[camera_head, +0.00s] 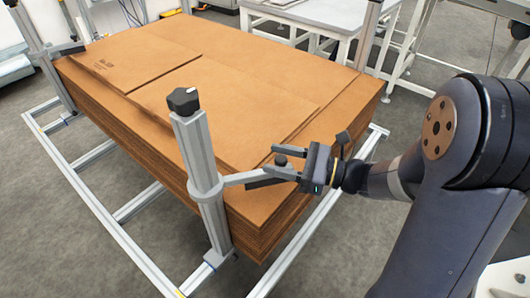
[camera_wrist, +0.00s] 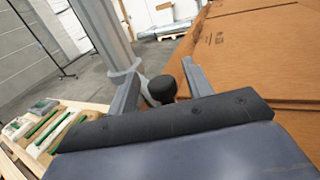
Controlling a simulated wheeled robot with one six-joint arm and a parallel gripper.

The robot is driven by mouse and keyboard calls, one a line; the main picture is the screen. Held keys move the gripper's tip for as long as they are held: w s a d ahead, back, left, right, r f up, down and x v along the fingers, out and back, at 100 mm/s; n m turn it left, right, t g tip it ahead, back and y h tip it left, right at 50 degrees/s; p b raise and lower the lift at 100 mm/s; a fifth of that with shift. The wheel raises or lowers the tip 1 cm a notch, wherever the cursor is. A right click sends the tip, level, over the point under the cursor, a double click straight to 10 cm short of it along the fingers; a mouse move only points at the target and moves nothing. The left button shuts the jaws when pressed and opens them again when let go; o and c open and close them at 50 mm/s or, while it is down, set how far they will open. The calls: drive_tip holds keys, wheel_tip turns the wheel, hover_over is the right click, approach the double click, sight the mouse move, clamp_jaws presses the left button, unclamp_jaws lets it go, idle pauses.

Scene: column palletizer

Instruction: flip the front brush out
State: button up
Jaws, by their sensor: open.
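The front brush (camera_head: 243,178) is a grey arm that reaches from the front upright post (camera_head: 197,160) across the corner of the cardboard stack (camera_head: 235,100). A dark strip shows near its end. A round black knob (camera_head: 281,160) stands at that end; it also shows in the wrist view (camera_wrist: 162,88). My gripper (camera_head: 284,156) is open at this end, with one finger on each side of the knob. In the wrist view my gripper's fingers (camera_wrist: 160,82) stand apart from the knob, with gaps on both sides. My gripper's body hides part of the stack's edge.
The post has a black cap (camera_head: 183,101). Another post (camera_head: 48,65) with a similar arm stands at the far left corner. A grey frame (camera_head: 112,222) lies on the floor around the stack. A white table (camera_head: 325,14) stands behind. Grey floor is clear at the front left.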

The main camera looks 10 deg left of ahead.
drive_tip(key=shift+w+a, duration=0.15)
drive_tip(key=shift+a, duration=1.2)
clamp_jaws()
